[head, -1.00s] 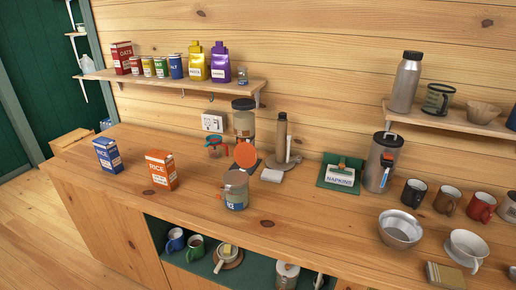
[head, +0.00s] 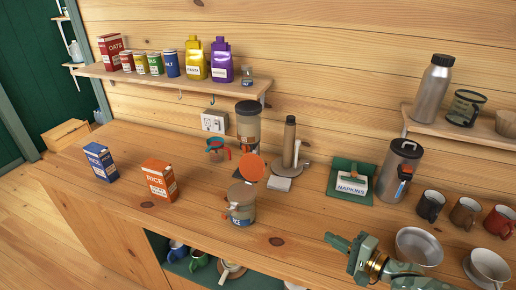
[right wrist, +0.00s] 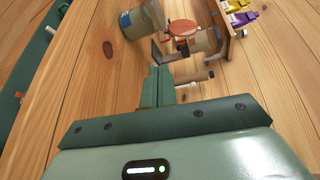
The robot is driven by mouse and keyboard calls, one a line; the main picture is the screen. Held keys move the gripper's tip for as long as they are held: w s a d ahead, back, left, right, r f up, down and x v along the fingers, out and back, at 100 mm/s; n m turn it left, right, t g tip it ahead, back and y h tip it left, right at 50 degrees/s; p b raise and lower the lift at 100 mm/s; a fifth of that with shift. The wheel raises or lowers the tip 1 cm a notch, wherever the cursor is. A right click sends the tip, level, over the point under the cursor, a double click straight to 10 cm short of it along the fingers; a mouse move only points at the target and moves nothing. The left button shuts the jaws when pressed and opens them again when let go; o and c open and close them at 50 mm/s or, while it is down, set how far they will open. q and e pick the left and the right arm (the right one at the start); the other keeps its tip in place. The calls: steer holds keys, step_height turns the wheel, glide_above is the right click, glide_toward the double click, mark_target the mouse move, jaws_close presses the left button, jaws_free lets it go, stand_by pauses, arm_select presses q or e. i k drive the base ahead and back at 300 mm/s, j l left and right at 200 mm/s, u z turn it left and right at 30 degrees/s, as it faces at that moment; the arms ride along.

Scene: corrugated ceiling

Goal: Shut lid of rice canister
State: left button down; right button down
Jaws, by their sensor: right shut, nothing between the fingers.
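The rice canister (head: 241,208) stands upright on the wooden counter, a clear jar with a blue label partly reading "ICE". Its round orange lid (head: 252,168) is raised open at the back of the rim. My right gripper (head: 338,241) is in the lower right of the head view, to the right of the canister and apart from it. In the right wrist view its fingers (right wrist: 158,86) are shut and empty. The canister (right wrist: 139,20) shows tilted at the top there, with the orange lid (right wrist: 182,28) beside it. My left gripper is not in view.
A tall dark-lidded jar (head: 248,124), a paper-towel-like holder (head: 289,142) and a napkin box (head: 351,183) stand behind. Orange (head: 160,180) and blue (head: 101,162) boxes stand left. A metal bowl (head: 418,246) is near my right arm. Counter between canister and gripper is clear.

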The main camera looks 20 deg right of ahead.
mark_target(252, 167)
steer(key=i, duration=1)
